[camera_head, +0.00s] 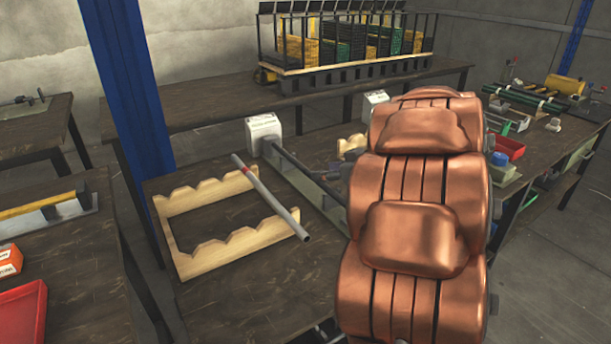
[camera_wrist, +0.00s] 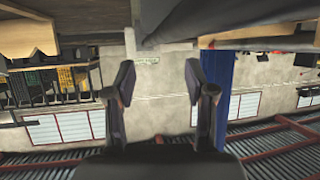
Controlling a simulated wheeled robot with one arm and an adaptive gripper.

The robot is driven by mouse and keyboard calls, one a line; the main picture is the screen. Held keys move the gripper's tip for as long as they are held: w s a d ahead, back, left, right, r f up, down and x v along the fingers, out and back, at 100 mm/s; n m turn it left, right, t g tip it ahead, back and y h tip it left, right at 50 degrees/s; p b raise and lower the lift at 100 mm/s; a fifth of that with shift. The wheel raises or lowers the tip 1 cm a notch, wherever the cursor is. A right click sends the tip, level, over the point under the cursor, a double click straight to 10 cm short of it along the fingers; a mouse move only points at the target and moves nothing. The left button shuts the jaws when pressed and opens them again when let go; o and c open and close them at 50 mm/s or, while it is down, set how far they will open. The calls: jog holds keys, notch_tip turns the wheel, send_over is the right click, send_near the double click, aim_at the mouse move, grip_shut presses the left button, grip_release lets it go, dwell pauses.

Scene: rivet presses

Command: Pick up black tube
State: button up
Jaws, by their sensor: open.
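A long grey tube (camera_head: 272,198) with a red band near its upper end lies slantwise across the right side of a pale wooden notched rack (camera_head: 205,263). No tube on this rack looks black. Dark green to black tubes (camera_head: 526,97) lie on the far right bench. My gripper (camera_wrist: 163,85) is open in the wrist view, with its two dark fingers apart and nothing clearly held between them. A grey shape beyond the fingers at the top of that view cannot be identified. In the head view my copper-coloured arm covers much of the right, and I cannot clearly make out the gripper.
A dark metal rail (camera_head: 305,185) runs beside the tube from a white labelled block (camera_head: 264,132). A blue post (camera_head: 135,85) stands left of the rack. A long crate rack (camera_head: 345,45) is at the back. A red tray (camera_head: 507,147) sits on the right bench.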

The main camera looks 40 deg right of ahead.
aim_at(308, 173)
jog(key=b+x, duration=0.1)
jog(key=x, duration=0.4)
jog(key=shift+d+f+b, duration=0.2)
jog(key=shift+f+b, duration=0.05)
jog(key=shift+b, duration=0.15)
jog(key=shift+x, duration=0.75)
jog(key=shift+r, duration=0.1)
grip_shut()
